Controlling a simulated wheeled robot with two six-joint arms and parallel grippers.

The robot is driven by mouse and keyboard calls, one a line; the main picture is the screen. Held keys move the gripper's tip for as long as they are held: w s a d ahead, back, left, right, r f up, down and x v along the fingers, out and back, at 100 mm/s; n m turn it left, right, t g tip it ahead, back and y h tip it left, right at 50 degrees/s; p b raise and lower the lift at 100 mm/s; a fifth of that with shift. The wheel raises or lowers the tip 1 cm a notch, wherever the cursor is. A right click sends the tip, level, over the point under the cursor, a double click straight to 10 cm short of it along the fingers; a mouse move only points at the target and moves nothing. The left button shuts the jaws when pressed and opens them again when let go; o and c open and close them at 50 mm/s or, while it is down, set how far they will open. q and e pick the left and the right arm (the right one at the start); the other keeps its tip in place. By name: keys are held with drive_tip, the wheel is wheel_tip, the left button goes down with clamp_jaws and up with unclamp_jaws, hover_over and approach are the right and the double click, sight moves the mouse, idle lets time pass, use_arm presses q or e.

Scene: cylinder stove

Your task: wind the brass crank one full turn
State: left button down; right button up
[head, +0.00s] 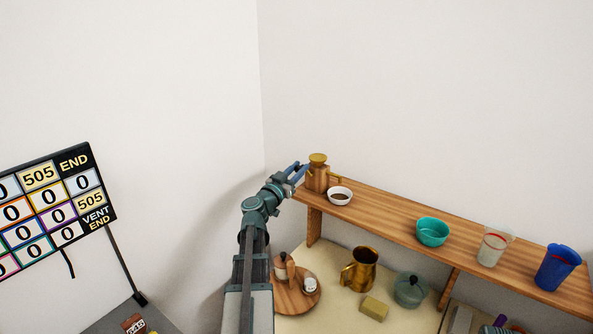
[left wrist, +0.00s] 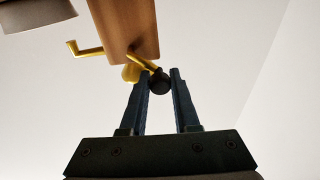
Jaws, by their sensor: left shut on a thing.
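A wooden grinder (head: 317,179) with a brass top (head: 318,159) stands at the left end of the wooden shelf. My left gripper (head: 295,172) reaches its left side from below. In the left wrist view the wooden body (left wrist: 128,28) is above the fingers, and the brass crank (left wrist: 141,62) ends in a round black knob (left wrist: 159,83). The knob sits between the tips of my left gripper (left wrist: 160,78), which is shut on it. Another bent brass piece (left wrist: 82,49) sticks out on the body's far side. The knob is hidden in the head view. My right gripper is out of view.
On the shelf (head: 385,213), a white bowl (head: 340,196) with dark contents stands close beside the grinder. A teal bowl (head: 432,232), a glass (head: 492,247) and a blue cup (head: 558,267) stand farther right. Below are a brass pitcher (head: 361,268) and a green lidded pot (head: 410,290).

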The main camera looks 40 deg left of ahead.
sight(315, 162)
use_arm(q)
drive_tip(key=shift+w+d+r+m+h+p, duration=0.15)
drive_tip(key=shift+d+m+h, duration=0.35)
drive_tip(key=shift+m, duration=1.45)
drive_tip(key=shift+s+d+r+m+h+p, duration=0.2)
drive_tip(key=shift+d+m, duration=0.45)
drive_tip(key=shift+m, duration=1.25)
drive_tip(key=shift+w+d+r+m+h+p, duration=0.15)
drive_tip(key=shift+d+m+h, duration=0.4)
drive_tip(key=shift+m, duration=1.4)
drive_tip(key=shift+y, duration=0.25)
drive_tip(key=c, duration=1)
unclamp_jaws()
drive_tip(key=shift+w, duration=0.1)
drive_tip(key=o, duration=0.3)
drive_tip(key=shift+a, duration=0.1)
drive_tip(key=shift+o, duration=0.2)
drive_tip(key=s+d+f+b, duration=0.1)
drive_tip(key=s, duration=1.2)
drive_tip(key=shift+s+f+b, duration=0.3)
drive_tip(key=shift+s+f, duration=0.05)
